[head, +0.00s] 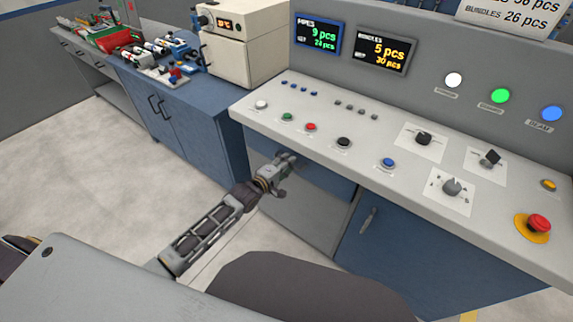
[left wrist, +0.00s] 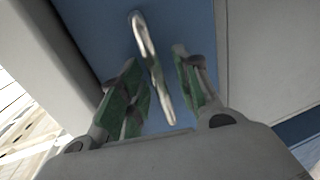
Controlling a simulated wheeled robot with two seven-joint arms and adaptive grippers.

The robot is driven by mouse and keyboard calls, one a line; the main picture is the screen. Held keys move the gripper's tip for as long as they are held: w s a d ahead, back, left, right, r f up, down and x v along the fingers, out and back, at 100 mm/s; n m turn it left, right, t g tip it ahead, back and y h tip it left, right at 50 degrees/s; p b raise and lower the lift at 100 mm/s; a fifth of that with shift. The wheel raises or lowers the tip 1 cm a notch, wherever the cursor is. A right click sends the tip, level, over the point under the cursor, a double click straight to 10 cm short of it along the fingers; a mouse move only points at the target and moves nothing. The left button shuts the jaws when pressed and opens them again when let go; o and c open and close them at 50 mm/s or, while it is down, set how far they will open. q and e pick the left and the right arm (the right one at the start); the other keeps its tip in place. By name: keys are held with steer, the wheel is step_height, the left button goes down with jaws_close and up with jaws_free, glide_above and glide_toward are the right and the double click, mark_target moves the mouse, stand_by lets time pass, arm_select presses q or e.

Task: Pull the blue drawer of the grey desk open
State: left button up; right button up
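The grey desk (head: 330,125) has a sloped control panel on top. Its blue drawer (head: 328,184) lies just under the panel's front edge and looks closed, with its left part hidden by my arm. My left gripper (head: 285,163) is at the drawer front. In the left wrist view the drawer front (left wrist: 88,30) fills the upper middle, with a pale metal bar handle (left wrist: 148,50) on it. The green-padded fingers of the left gripper (left wrist: 157,75) are apart on either side of the handle, with gaps visible. My right gripper is not in view.
A blue cabinet door with a handle (head: 368,220) is at the lower right of the desk. A blue workbench (head: 185,120) with a beige box device (head: 240,45) adjoins on the left. The panel carries buttons and a red emergency knob (head: 538,223). The floor at left is clear.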

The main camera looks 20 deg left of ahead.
arm_select(q)
steer(key=shift+c, duration=0.9)
jaws_close()
steer(key=shift+s+a, duration=0.1)
steer(key=shift+s, duration=0.1)
